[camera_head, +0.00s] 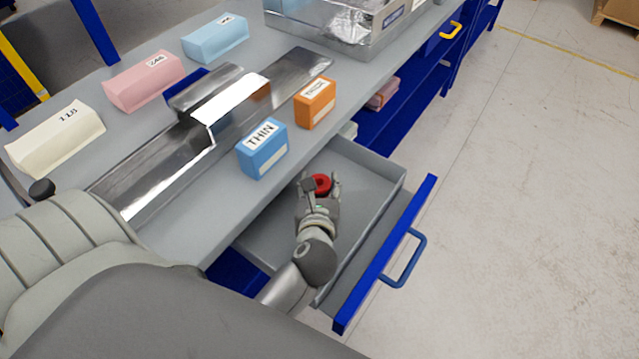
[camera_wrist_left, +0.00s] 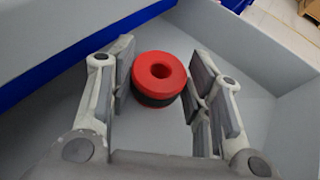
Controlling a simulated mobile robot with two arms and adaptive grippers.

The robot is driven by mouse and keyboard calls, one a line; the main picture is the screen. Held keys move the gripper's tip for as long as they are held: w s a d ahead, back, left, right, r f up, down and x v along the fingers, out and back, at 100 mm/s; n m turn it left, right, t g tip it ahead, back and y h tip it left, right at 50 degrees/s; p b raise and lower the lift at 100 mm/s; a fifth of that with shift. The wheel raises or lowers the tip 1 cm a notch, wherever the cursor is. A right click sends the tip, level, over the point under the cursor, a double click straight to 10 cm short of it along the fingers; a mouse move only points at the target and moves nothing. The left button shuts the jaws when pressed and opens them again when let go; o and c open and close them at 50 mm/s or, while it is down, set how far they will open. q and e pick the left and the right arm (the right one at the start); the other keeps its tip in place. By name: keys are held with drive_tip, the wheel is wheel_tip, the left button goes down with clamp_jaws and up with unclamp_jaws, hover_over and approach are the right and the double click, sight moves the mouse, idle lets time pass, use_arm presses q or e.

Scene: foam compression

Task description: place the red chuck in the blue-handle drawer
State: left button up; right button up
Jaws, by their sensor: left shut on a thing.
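The red chuck (camera_head: 321,183) is a short round piece with a hole in its middle and a black lower part. It also shows in the left wrist view (camera_wrist_left: 159,72). My left gripper (camera_head: 321,190) reaches down into the open blue-handle drawer (camera_head: 375,165), with its fingers on both sides of the chuck and shut on it. In the left wrist view the chuck sits between the fingertips over the grey drawer floor; whether it touches the floor I cannot tell. The drawer's blue handle (camera_head: 405,262) is on its blue front. My right gripper is not in view.
On the grey table stand a blue THIN box (camera_head: 262,155), an orange THICK box (camera_head: 315,108) and white, pink and light-blue blocks near a metal channel (camera_head: 160,165). The table edge overhangs the drawer's back. A yellow-handled drawer (camera_head: 450,31) is farther off. Drawer floor around the gripper looks clear.

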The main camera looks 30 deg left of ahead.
use_arm(q)
drive_tip(key=shift+w+a+r, duration=0.1)
drive_tip(key=shift+w+a, duration=0.2)
drive_tip(key=shift+w, duration=0.2)
drive_tip(key=shift+w+a+r, duration=0.1)
drive_tip(key=shift+w+a, duration=0.15)
drive_tip(key=shift+w, duration=0.2)
drive_tip(key=shift+w+f+b, duration=0.1)
drive_tip(key=shift+f+b, duration=0.55)
drive_tip(key=shift+f, duration=0.3)
drive_tip(key=shift+r, duration=0.2)
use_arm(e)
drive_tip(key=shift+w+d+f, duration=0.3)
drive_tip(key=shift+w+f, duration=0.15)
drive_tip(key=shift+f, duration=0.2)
use_arm(q)
drive_tip(key=shift+f, duration=0.1)
drive_tip(key=shift+f, duration=0.15)
drive_tip(key=o, duration=1)
